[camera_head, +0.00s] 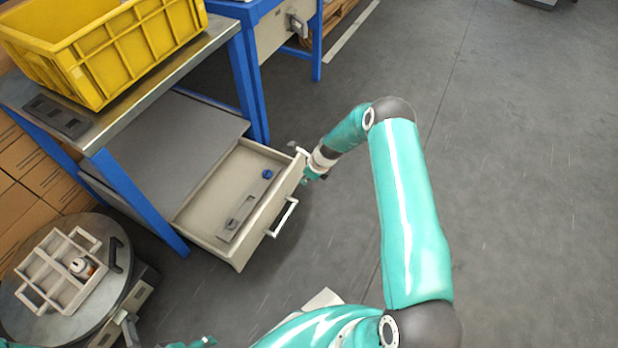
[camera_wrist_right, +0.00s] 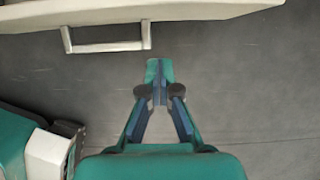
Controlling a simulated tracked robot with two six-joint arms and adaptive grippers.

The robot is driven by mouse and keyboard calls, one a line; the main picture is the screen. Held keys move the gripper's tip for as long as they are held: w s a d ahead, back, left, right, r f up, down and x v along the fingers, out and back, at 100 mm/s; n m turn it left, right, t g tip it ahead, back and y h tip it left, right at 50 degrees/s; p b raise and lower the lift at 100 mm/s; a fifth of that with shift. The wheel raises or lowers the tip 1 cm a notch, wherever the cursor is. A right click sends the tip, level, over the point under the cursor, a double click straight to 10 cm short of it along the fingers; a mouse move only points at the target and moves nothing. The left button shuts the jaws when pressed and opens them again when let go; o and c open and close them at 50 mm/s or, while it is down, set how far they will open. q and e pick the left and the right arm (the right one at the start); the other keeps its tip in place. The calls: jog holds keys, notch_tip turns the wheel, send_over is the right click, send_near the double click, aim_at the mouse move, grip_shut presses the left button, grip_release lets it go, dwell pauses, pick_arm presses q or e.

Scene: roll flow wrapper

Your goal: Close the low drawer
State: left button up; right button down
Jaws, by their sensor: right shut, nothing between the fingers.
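The low drawer (camera_head: 225,248) is light beige and stands pulled out from under the steel-topped workbench. Its bar handle (camera_head: 284,217) is on the front face. Inside lie a grey flat part and a small blue knob. In the right wrist view, the drawer front (camera_wrist_right: 215,10) and handle (camera_wrist_right: 108,46) show at the top. My right gripper (camera_head: 312,175) is at the drawer front's far right corner, beside the handle; its fingers (camera_wrist_right: 157,75) are shut and empty. Whether it touches the front is unclear. Only a small teal piece, possibly my left gripper (camera_head: 200,342), shows at the bottom edge.
A yellow crate (camera_head: 120,50) sits on the workbench (camera_head: 190,58), whose blue legs flank the drawer. A round table (camera_head: 110,285) with a beige divided tray (camera_head: 42,258) stands at lower left. The grey floor to the right is clear.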

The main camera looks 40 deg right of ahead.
aim_at(293, 176)
jog(key=shift+w+a+f+b, duration=0.3)
jog(key=shift+w+f, duration=0.05)
jog(key=shift+w, duration=0.4)
jog(key=shift+w+a+f+b, duration=0.25)
jog(key=shift+w+a+f, duration=0.1)
jog(key=shift+w, duration=0.4)
jog(key=shift+w+a+f+b, duration=0.3)
jog(key=shift+w+f, duration=0.05)
jog(key=shift+w, duration=0.4)
